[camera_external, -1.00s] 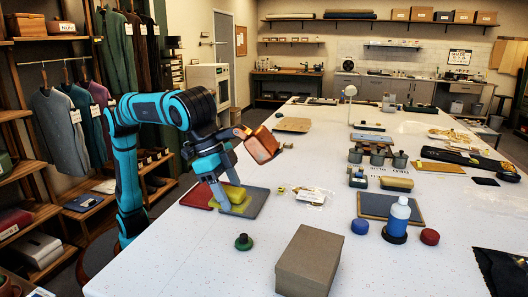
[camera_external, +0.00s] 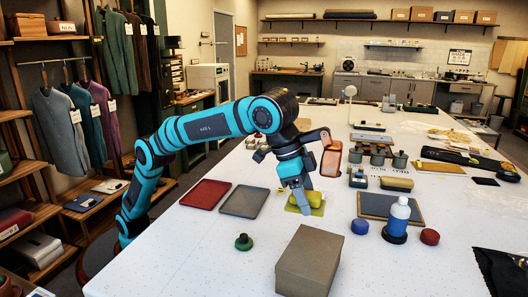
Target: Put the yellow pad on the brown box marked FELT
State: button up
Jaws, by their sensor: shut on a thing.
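The yellow pad (camera_external: 315,201) is between the fingers of my gripper (camera_external: 303,204), which is shut on it. The fingers hide part of the pad. It is right of the grey tray and behind the brown box; its exact height above the table is hard to tell. The brown box (camera_external: 311,249) stands closed at the front middle of the table, with a flat, bare top. No FELT marking can be read on its visible sides. My gripper is beyond the box's back edge in the picture, apart from it.
A red tray (camera_external: 206,194) and a grey tray (camera_external: 244,201) lie empty to the left. A green knob-like object (camera_external: 243,242) stands left of the box.

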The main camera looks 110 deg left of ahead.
aim_at(308, 241)
notch_tip(308, 241, down, 9)
jog(key=shift+f, duration=0.15)
dwell(0.4)
jog(key=shift+f, duration=0.1)
jog(key=o, duration=1)
jog(key=v, duration=1.2)
jog(key=shift+s+a, duration=0.1)
jog(key=shift+s, duration=0.05)
